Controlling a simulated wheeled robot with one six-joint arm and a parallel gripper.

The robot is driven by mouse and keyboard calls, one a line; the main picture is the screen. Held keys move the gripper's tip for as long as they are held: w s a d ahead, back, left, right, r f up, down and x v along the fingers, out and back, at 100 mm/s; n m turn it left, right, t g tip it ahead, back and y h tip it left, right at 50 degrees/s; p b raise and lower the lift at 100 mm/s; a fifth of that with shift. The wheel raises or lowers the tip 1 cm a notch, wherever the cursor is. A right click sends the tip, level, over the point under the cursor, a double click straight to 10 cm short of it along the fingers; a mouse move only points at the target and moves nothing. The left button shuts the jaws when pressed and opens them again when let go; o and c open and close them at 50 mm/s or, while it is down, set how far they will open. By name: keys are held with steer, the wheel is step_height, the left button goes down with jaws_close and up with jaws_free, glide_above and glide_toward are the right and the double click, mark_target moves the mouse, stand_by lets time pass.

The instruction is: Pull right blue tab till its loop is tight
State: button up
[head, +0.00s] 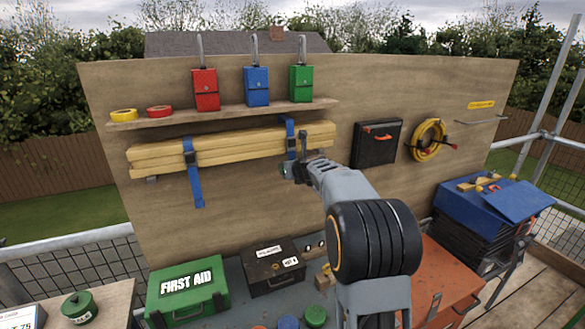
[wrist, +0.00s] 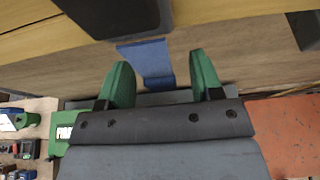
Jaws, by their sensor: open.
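Timber battens (head: 240,146) lie bundled along the board, with a blue strap near each end. The right strap (head: 290,128) passes over the battens to a dark buckle; its lower part is hidden behind my gripper (head: 294,170). In the wrist view, the right blue tab (wrist: 150,62) hangs below the black buckle (wrist: 115,14). My gripper (wrist: 161,62) is open, with a green finger on each side of the tab and gaps between. The fingers do not appear to touch it. The left strap's tail (head: 196,188) hangs long below its own buckle.
A black case (head: 375,143) and a yellow coil (head: 428,139) hang to the right. Below are a green first aid box (head: 188,290) and a dark metal box (head: 273,267).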

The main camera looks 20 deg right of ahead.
steer(key=c, duration=1)
steer(key=shift+f, duration=0.2)
steer(key=shift+f+b, duration=2.9)
steer(key=o, duration=1.5)
steer(key=shift+r, duration=0.1)
steer(key=shift+c, duration=0.2)
steer(key=s+b, duration=0.2)
steer(key=s, duration=0.4)
